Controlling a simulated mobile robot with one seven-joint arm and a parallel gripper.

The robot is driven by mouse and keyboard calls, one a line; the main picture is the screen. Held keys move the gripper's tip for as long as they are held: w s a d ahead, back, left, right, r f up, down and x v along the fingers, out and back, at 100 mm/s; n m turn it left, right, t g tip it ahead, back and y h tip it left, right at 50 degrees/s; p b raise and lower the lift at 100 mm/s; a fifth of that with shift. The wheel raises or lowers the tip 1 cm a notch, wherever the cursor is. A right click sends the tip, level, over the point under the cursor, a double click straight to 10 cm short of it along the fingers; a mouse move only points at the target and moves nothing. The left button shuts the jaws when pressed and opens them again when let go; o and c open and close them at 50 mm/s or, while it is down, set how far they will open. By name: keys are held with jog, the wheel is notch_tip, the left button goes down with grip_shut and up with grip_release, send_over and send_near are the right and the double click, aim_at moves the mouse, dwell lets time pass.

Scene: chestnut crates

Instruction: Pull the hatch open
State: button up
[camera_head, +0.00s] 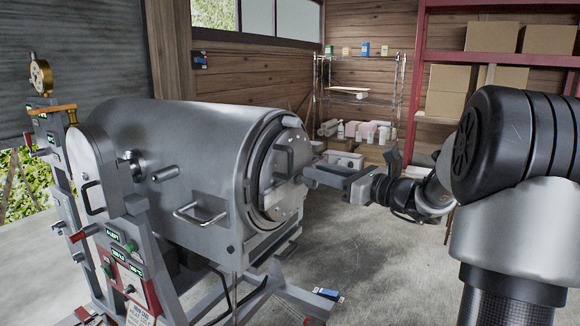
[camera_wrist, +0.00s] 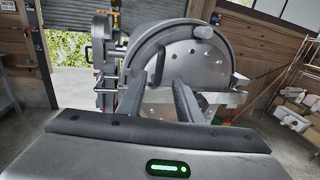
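The hatch (camera_head: 290,199) is a round grey metal plate on the right end of a big horizontal steel drum (camera_head: 180,135). It appears to sit within the drum's end ring, with a dark bar handle (camera_head: 280,163) on its face. In the wrist view the hatch (camera_wrist: 185,62) fills the upper middle, dotted with bolts, with a latch-like piece (camera_wrist: 203,32) at its top. My gripper (camera_head: 306,175) points left at the hatch face, very close to it. In the wrist view its two fingers (camera_wrist: 160,80) are apart, with no object clearly held between them. Contact cannot be told.
A control stand (camera_head: 125,255) with switches and a gauge is left of the drum. A U-shaped side handle (camera_head: 200,212) juts from the drum. Metal shelving (camera_head: 360,95) and a red rack with cardboard boxes (camera_head: 490,80) stand behind. Concrete floor lies open to the right.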

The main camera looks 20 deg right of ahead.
aim_at(291, 172)
jog(key=b+x, duration=0.1)
jog(key=x, duration=0.9)
grip_shut()
